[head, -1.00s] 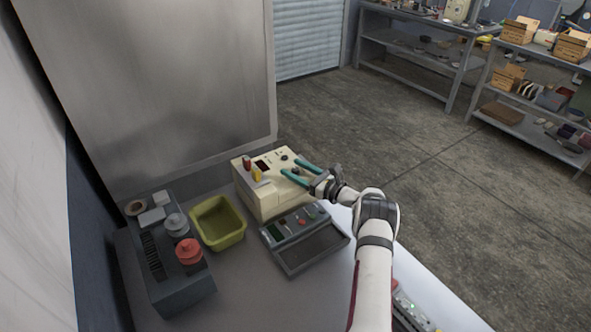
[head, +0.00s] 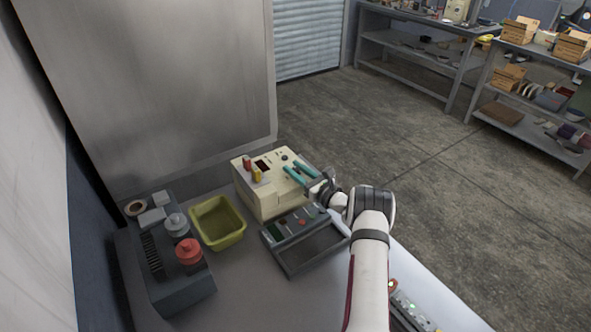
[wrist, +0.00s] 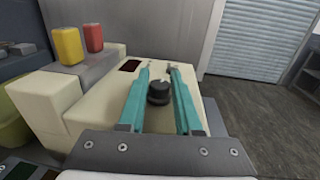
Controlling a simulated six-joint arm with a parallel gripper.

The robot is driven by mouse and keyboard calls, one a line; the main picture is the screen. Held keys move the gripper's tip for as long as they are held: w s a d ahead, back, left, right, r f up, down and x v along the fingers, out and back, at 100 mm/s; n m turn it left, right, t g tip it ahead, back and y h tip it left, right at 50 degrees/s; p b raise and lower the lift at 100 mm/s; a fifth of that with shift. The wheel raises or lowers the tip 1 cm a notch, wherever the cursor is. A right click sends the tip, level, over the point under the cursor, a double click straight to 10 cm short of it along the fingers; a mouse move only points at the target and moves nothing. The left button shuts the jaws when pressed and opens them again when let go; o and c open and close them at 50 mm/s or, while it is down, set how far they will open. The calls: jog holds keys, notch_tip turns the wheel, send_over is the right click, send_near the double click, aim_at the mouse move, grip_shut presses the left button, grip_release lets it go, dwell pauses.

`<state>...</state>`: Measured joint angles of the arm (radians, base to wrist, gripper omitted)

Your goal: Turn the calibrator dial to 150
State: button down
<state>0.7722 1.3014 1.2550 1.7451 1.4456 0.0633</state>
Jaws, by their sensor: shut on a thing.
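The calibrator (head: 262,200) is a cream box with a sloped top, behind the grey tray unit in the head view. Its black dial (wrist: 159,92) has a light mark on top and stands between my gripper's two teal fingers in the wrist view. My gripper (wrist: 160,72) is shut on the dial, one finger at each side. In the head view my gripper (head: 293,168) reaches over the calibrator's top from the right. A small dark display (wrist: 130,65) lies beyond the left finger. The number the dial points at is too small to read.
A red part (head: 247,162) and a yellow part (head: 257,174) stand on the calibrator's left side. A yellow-green bin (head: 218,240) and a dark rack (head: 185,295) stand to the left. A grey tray unit (head: 290,262) lies in front. A metal panel rises behind.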

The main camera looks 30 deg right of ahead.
jog(key=m+h, duration=0.2)
jog(key=h, duration=0.2)
jog(key=shift+m+h, duration=0.4)
jog(key=c, duration=0.6)
grip_release()
jog(key=s+a, duration=0.2)
jog(key=s, duration=1.3)
jog(key=shift+s, duration=0.35)
